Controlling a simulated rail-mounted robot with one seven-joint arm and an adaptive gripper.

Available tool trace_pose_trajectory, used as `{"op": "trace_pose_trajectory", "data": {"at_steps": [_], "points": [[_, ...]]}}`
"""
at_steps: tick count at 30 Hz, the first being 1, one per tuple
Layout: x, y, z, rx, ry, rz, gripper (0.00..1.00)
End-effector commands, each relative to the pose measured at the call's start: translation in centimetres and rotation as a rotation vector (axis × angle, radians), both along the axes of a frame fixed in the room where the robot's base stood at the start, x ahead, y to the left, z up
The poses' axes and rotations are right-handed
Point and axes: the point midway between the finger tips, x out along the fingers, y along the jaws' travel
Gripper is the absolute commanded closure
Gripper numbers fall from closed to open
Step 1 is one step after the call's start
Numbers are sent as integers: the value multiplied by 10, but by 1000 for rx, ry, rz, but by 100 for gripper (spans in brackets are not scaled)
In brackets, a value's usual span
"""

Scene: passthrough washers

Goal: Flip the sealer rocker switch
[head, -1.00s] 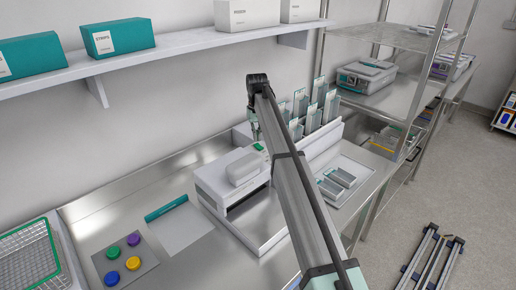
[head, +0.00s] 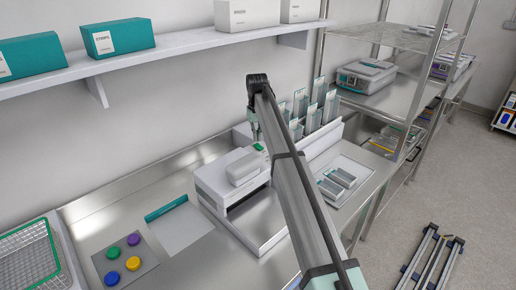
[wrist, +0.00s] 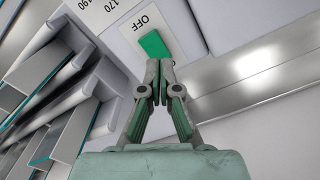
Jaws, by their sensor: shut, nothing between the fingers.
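The sealer (head: 232,182) is a white machine on the steel counter, seen in the head view. Its green rocker switch (wrist: 153,44) shows in the wrist view on a white panel, with the label "OFF" beside it. The switch is a small green patch in the head view (head: 258,146). My gripper (wrist: 160,68) is shut and empty, with its fingertips at the near edge of the switch. I cannot tell whether they touch it. In the head view my gripper (head: 255,136) points down over the sealer's back right, partly hidden by my arm.
Several upright pouches (head: 316,108) stand in a rack right of the sealer, close to my gripper; they also show in the wrist view (wrist: 40,85). A tray (head: 355,165) with grey packs lies at the right. A shelf (head: 170,58) runs along the wall above.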

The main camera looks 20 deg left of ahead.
Motion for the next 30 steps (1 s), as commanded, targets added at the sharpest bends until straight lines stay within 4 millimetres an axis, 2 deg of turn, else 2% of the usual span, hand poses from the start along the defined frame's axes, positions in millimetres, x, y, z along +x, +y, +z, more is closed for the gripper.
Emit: {"op": "trace_pose_trajectory", "data": {"at_steps": [30], "points": [[0, 0, -13, 0, 0, 0, 100]]}}
